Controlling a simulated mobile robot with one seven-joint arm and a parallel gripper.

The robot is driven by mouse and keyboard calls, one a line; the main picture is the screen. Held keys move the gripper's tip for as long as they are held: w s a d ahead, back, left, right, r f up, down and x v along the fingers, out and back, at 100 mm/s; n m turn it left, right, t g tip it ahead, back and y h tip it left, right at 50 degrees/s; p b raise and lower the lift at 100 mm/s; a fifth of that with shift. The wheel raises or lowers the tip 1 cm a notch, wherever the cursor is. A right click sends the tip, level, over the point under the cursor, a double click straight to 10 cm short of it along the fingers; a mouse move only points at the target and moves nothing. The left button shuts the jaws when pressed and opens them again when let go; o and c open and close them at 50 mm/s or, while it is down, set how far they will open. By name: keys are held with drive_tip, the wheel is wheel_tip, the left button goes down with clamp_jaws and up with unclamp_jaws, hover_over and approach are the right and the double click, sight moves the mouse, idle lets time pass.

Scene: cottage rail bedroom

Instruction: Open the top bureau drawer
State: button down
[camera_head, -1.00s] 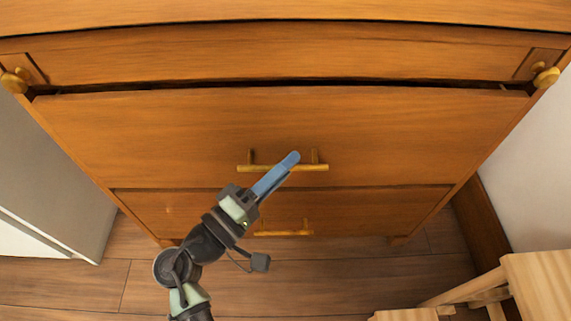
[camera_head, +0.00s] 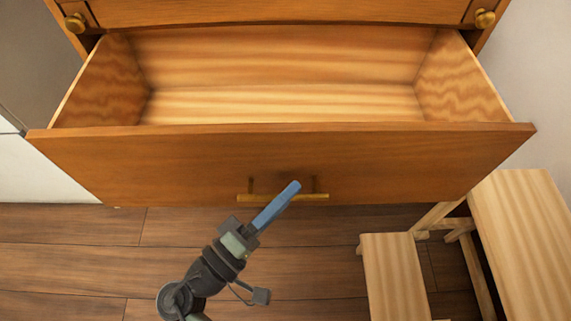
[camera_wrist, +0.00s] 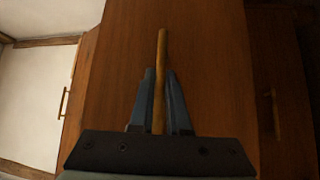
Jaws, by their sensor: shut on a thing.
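The top bureau drawer (camera_head: 400,150) is pulled well out, and its empty pale wooden inside (camera_head: 280,103) shows. Its brass bar handle (camera_head: 310,196) is on the middle of the drawer front. My gripper (camera_head: 289,190) is at this handle, with its blue fingers across the bar. In the wrist view, the handle (camera_wrist: 162,60) runs between the two fingers of my gripper (camera_wrist: 160,85), which are shut on it. The bureau body (camera_head: 290,12) stands behind the drawer.
A pale wooden step stool (camera_head: 520,215) stands at the right, close to the drawer's right front corner. Round brass knobs (camera_head: 485,18) sit on the bureau's upper corners. Bare plank floor (camera_head: 90,260) shows at the front left.

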drive_tip(key=shift+s+a+p, duration=0.1)
drive_tip(key=shift+s+p, duration=0.45)
drive_tip(key=shift+s, duration=1.4)
drive_tip(key=c, duration=0.9)
unclamp_jaws()
drive_tip(key=p+v, duration=0.3)
drive_tip(key=v, duration=1)
